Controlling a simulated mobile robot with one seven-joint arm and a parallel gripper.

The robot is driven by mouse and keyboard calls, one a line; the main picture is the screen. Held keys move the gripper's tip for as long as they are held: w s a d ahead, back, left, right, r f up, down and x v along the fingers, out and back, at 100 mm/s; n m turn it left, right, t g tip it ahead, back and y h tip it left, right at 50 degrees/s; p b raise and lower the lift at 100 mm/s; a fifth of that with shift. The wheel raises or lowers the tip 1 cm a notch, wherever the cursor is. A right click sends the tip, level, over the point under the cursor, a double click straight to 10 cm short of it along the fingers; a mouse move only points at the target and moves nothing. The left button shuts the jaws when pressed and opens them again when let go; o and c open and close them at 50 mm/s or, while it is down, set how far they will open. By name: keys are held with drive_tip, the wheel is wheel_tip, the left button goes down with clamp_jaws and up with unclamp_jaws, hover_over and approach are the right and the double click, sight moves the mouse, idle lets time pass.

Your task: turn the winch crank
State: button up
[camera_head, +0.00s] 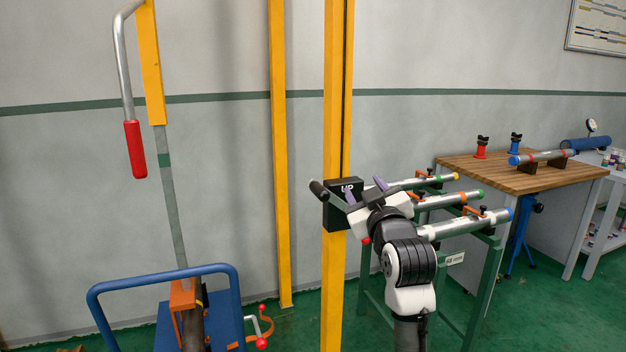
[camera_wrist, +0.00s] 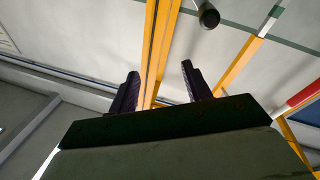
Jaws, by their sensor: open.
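The winch is a black box (camera_head: 343,222) marked "UP" on a yellow post (camera_head: 332,285). Its crank has a black cylindrical grip (camera_head: 318,188) on a grey arm that reaches up and left across the box. My gripper (camera_head: 365,190) is in front of the box, its purple fingers apart with nothing between them. It is right of the crank grip and covers part of the crank arm and box. In the wrist view my open gripper (camera_wrist: 160,70) faces the yellow post. The crank grip (camera_wrist: 208,15) shows at the top, beyond the right fingertip and apart from it.
A green stand holding several pipes (camera_head: 470,230) is close behind my arm on the right. A wooden workbench (camera_head: 520,175) is further right. A blue-railed cart (camera_head: 95,295) and a hanging lever with a red grip (camera_head: 136,150) are on the left.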

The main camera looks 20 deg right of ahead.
sight(320, 192)
drive_tip(key=a+f+m+g+y, duration=0.1)
drive_tip(key=a+f+m+y, duration=0.1)
drive_tip(key=a+f+y, duration=0.25)
drive_tip(key=shift+h, duration=0.45)
drive_tip(key=w+p, duration=0.2)
drive_tip(key=w, duration=0.4)
drive_tip(key=w+p, duration=0.3)
drive_tip(key=w, duration=0.4)
drive_tip(key=shift+w+a+f, duration=0.15)
drive_tip(key=shift+w+f, duration=0.05)
clamp_jaws()
